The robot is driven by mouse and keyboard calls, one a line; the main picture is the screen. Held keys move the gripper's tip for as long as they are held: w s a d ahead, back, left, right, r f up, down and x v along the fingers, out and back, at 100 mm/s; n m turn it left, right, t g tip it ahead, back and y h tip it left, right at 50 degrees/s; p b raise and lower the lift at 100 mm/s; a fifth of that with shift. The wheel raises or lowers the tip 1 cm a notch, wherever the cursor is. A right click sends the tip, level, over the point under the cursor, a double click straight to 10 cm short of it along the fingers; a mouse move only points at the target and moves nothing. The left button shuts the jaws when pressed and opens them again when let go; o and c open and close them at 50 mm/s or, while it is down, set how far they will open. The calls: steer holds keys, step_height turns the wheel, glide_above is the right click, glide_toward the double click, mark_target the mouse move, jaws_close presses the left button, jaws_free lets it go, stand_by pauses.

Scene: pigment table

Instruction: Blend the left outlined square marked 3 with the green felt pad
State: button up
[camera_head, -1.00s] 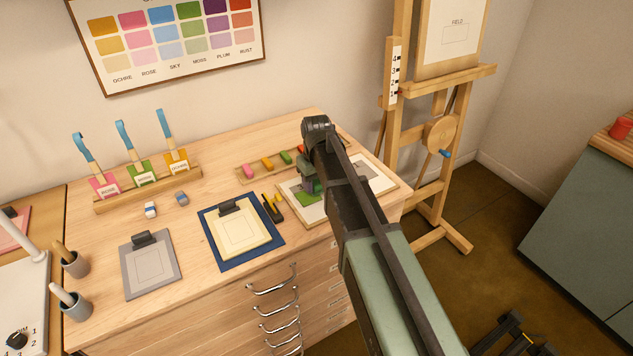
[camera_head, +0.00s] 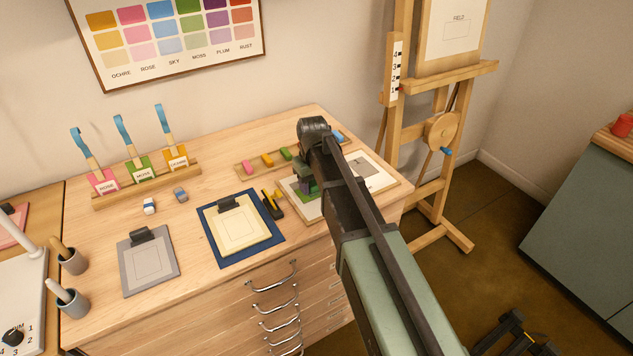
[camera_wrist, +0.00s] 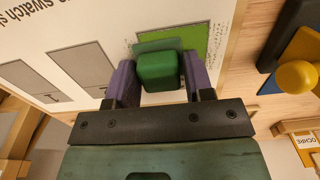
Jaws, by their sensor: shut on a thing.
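My gripper (camera_wrist: 160,78) is shut on the green felt pad (camera_wrist: 158,72), between its two purple fingers in the wrist view. The pad is over the lower left part of a bright green filled square (camera_wrist: 186,42) on the swatch sheet (camera_wrist: 100,25). I cannot tell whether the pad touches the sheet. In the head view my gripper (camera_head: 307,186) is low over the left part of the swatch board (camera_head: 394,185). My arm hides most of the green square there. The square's number cannot be read.
Grey squares (camera_wrist: 85,68) lie on the same sheet. A black clip tool with yellow (camera_head: 271,206) and a blue board with cream paper (camera_head: 212,250) stand close left of the sheet. Coloured sticks (camera_head: 267,160) sit in a tray behind. An easel (camera_head: 440,130) stands right.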

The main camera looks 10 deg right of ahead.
mark_target(300, 197)
steer(key=shift+s+a, duration=0.25)
steer(key=shift+a, duration=0.5)
steer(key=shift+a, duration=0.15)
steer(key=shift+s+a, duration=0.2)
steer(key=shift+a, duration=0.4)
steer(key=shift+s+a, duration=0.2)
steer(key=shift+a, duration=0.4)
steer(key=shift+f, duration=0.15)
steer(key=shift+w+d, duration=0.2)
steer(key=shift+d, duration=0.4)
steer(key=shift+w+d, duration=0.15)
steer(key=shift+d, duration=0.4)
steer(key=shift+w+d, duration=0.2)
steer(key=shift+d, duration=0.5)
steer(key=shift+w+d, duration=0.2)
steer(key=shift+d, duration=0.5)
steer(key=shift+d+r, duration=0.2)
steer(key=shift+f, duration=0.1)
